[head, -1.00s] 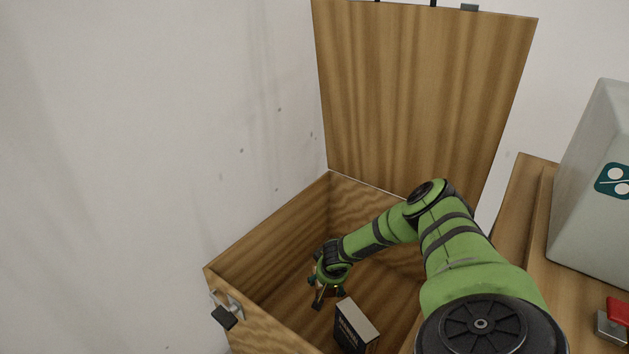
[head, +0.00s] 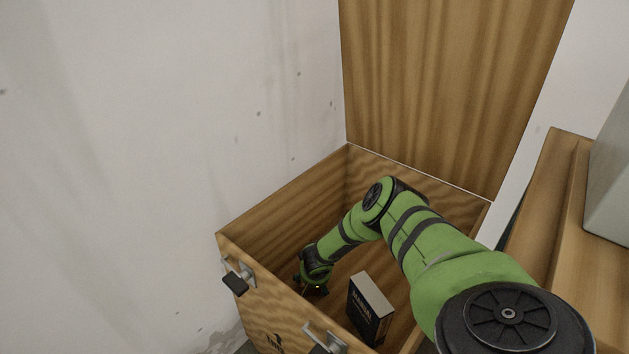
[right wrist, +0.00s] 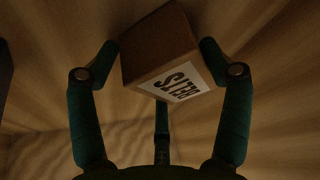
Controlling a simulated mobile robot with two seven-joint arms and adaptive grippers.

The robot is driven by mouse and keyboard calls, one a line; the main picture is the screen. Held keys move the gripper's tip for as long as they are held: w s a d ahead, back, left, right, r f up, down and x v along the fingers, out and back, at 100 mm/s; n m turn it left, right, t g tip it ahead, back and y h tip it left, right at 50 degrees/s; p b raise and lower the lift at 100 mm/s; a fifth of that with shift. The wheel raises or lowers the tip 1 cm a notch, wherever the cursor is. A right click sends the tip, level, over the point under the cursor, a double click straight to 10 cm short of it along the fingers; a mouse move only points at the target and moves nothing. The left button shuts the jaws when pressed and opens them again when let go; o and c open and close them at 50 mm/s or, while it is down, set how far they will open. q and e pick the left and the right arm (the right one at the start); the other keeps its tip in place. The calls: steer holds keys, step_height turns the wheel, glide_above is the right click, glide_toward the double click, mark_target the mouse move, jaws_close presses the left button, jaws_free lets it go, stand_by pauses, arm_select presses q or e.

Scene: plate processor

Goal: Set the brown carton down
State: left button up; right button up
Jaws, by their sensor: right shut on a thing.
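The brown carton (right wrist: 160,50) shows in the right wrist view, with a white label (right wrist: 176,82) in dark print on one face. The fingers of my right gripper (right wrist: 160,48) are shut on it from both sides. In the head view my right gripper (head: 313,287) is low inside the open wooden chest (head: 285,200), near its left wall. The carton is hidden there. I cannot tell whether it touches the chest floor. My left gripper is not in view.
A black box with a pale top (head: 369,310) stands in the chest, right of my gripper. The chest lid (head: 450,90) is raised at the back. Latches (head: 238,275) hang on the front wall. A wooden surface with a grey case (head: 610,185) is at the right.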

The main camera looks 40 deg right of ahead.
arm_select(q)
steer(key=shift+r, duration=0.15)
arm_select(e)
steer(key=shift+f, duration=0.1)
steer(key=o, duration=1.2)
steer(key=shift+c, duration=0.2)
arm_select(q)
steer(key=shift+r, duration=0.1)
arm_select(e)
steer(key=shift+r, duration=0.2)
steer(key=p+v, duration=0.3)
steer(key=v, duration=0.2)
steer(key=shift+s+r+p, duration=0.1)
steer(key=shift+p, duration=0.25)
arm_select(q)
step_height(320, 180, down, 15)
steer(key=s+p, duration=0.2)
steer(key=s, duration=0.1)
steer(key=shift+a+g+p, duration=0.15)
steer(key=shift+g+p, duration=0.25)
arm_select(e)
steer(key=v, duration=0.6)
steer(key=shift+r, duration=0.3)
steer(key=shift+a, duration=0.1)
